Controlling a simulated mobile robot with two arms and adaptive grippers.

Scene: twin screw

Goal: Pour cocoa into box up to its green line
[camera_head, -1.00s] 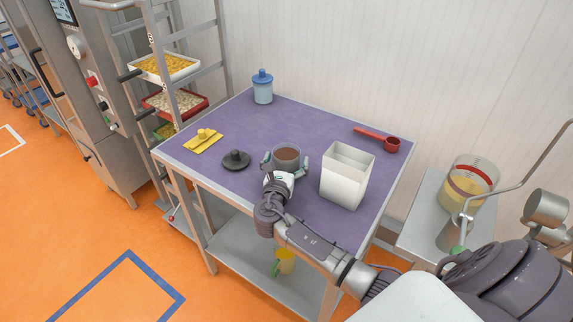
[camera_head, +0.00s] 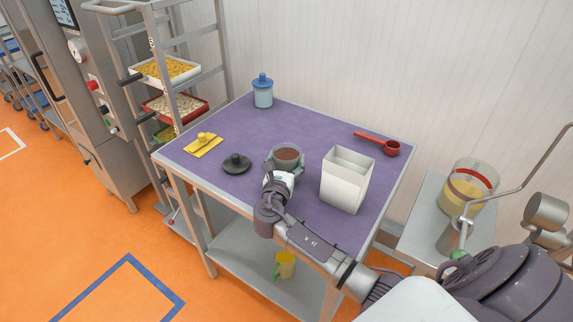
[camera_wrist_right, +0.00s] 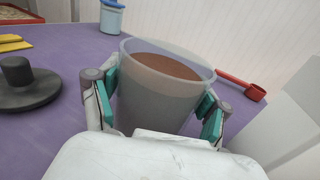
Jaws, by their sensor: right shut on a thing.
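A clear cup of brown cocoa (camera_head: 287,155) stands upright on the purple table. My right gripper (camera_head: 285,165) is shut around its sides. In the right wrist view the cup (camera_wrist_right: 165,80) sits between the two teal finger pads, one on each side. I cannot tell whether it is lifted. A tall white open box (camera_head: 343,185) stands to the right of the cup, apart from it. Its inside is partly visible and no green line shows on it. In the right wrist view only part of the box (camera_wrist_right: 285,115) shows at the right edge. My left gripper is not in view.
A black knobbed lid (camera_head: 236,163) lies left of the cup on the table (camera_head: 310,115). A yellow scraper (camera_head: 203,145), a blue-lidded jar (camera_head: 263,92) and a red scoop (camera_head: 380,143) lie farther out. A clear container (camera_head: 468,185) stands on a side stand at right.

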